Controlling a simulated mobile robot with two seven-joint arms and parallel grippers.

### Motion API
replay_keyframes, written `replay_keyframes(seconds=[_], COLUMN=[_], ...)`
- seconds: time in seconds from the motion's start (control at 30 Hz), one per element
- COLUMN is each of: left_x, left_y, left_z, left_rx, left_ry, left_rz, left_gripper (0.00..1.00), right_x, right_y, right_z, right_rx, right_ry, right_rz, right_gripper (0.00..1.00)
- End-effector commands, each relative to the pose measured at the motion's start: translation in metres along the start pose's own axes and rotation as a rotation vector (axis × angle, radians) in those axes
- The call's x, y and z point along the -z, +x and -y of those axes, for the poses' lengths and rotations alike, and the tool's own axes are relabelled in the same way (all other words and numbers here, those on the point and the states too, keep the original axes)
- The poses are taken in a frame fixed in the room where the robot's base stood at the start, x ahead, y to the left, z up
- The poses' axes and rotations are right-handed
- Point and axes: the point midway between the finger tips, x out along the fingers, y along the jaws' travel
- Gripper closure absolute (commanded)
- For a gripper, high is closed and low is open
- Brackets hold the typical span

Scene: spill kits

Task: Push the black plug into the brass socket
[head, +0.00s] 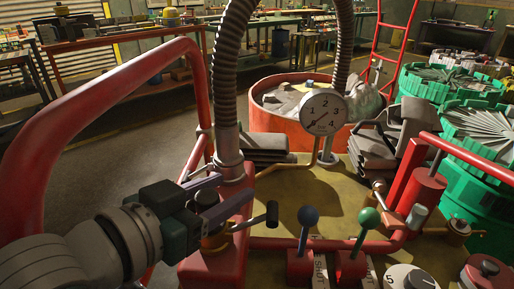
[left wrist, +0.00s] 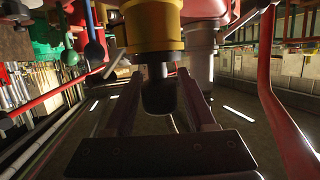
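The black plug (left wrist: 158,98) is between the two purple fingers of my left gripper (left wrist: 158,85) in the left wrist view, with a finger close against each side. The brass socket (left wrist: 154,24) is just beyond the plug, in line with it. A narrower grey stem shows between them; how far it enters is unclear. In the head view my left gripper (head: 217,196) reaches in from the left, with the dark plug (head: 207,198) between its fingers over the brass socket (head: 215,243), which is partly hidden. My right gripper is out of view.
A black-ended lever (head: 272,214) sticks out right of the socket. Blue (head: 308,216) and green (head: 369,218) knobbed levers stand further right. A red rail (head: 95,90) curves around my left arm. A ribbed hose (head: 230,65) rises behind the gripper, near a gauge (head: 323,113).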

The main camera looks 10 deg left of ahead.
Motion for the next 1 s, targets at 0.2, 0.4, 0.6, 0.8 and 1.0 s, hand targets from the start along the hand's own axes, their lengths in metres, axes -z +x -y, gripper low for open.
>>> replay_keyframes(seconds=[0.2, 0.4, 0.6, 0.8, 1.0], left_x=[0.0, 0.0, 0.001, 0.0, 0.0], left_y=[0.0, -0.002, -0.026, -0.066, -0.092], left_z=[0.0, 0.0, 0.0, 0.0, 0.0], left_rx=[0.0, 0.0, 0.0, -0.001, 0.0], left_ry=[0.0, 0.0, 0.0, -0.001, 0.0], left_rz=[0.0, 0.001, 0.004, 0.004, 0.002], left_gripper=[0.27, 0.27, 0.27, 0.27, 0.27], right_x=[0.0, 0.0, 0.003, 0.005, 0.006], right_y=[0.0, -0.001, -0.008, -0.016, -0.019], right_z=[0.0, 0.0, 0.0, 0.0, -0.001], right_rx=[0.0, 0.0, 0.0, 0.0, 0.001], right_ry=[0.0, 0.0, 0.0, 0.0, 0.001], right_rz=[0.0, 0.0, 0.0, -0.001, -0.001], right_gripper=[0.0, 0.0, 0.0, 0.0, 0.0])
